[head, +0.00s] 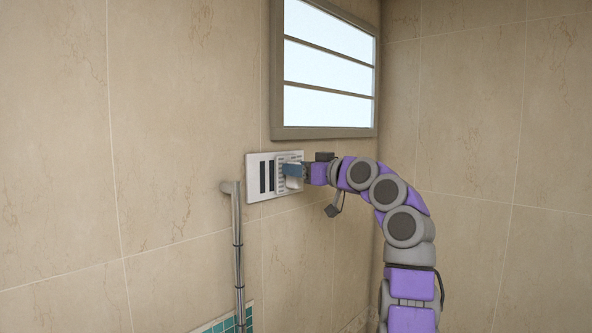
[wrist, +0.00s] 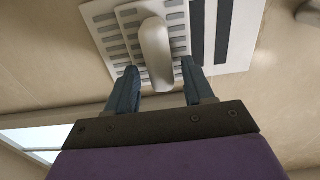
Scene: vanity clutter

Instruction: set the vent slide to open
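The white vent (head: 252,185) is a flat plate on the tiled wall, and it also shows at the top of the wrist view (wrist: 236,48). Its slide (wrist: 178,14) is a slotted panel with a pale rounded knob (wrist: 156,48). In the head view the slide covers the right part of the plate, and dark uncovered slots show to its left. My gripper (wrist: 159,66) has its two blue-grey fingers apart, one on each side of the knob's end. Gaps show between fingers and knob. In the head view my gripper partly hides the slide.
A metal rail (head: 238,245) stands out from the wall just left of and below the vent. A framed window (head: 328,65) is above the vent. The wall corner is to the right, behind my arm. Teal tiles (head: 228,324) run along the bottom.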

